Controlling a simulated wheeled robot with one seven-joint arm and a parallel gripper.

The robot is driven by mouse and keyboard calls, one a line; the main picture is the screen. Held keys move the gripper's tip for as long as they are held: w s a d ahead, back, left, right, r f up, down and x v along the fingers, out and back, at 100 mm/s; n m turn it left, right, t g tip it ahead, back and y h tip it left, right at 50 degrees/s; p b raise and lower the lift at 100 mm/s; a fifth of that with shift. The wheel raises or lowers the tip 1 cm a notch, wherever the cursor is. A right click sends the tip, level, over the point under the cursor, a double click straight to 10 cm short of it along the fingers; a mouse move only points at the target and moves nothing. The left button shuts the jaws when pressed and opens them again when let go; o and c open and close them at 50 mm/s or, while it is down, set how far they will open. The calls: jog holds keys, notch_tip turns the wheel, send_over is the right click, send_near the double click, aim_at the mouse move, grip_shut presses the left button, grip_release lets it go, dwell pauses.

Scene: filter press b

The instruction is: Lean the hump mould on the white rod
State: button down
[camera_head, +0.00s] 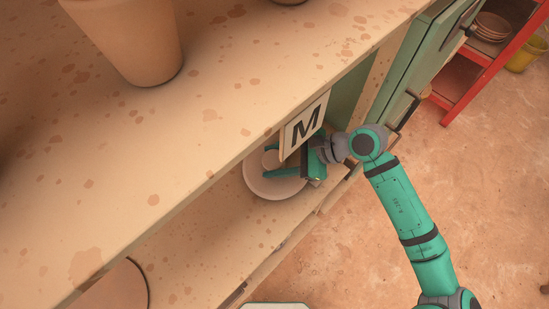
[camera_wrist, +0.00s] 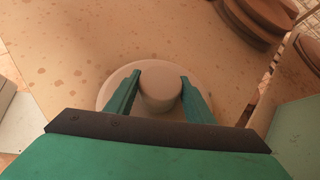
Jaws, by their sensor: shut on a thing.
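The hump mould appears to be the pale round disc (camera_wrist: 108,92) with a short thick knob on it; in the head view the disc (camera_head: 262,187) shows on the lower shelf level, under the upper board. My gripper (camera_wrist: 160,76) has its two green fingers on either side of the knob, shut on it. In the head view my gripper (camera_head: 270,170) reaches in from the right, partly hidden by the sign. I cannot tell whether the disc touches the shelf. I cannot make out a white rod in either view.
A speckled upper board (camera_head: 220,90) overhangs the shelf (camera_head: 215,250), with an "M" sign (camera_head: 304,126) at its edge. A tan pot (camera_head: 130,35) stands on top. Brown stacked discs (camera_wrist: 250,22) lie at the wrist view's top right. A red rack (camera_head: 480,75) stands at right.

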jog(key=shift+f, duration=0.35)
dwell(0.4)
jog(key=c, duration=0.8)
grip_release()
jog(key=shift+o, duration=0.2)
jog(key=shift+d, duration=0.15)
jog(key=v, duration=1)
jog(key=shift+s+d+r, duration=0.1)
jog(key=shift+d+r, duration=0.15)
jog(key=shift+a, duration=0.1)
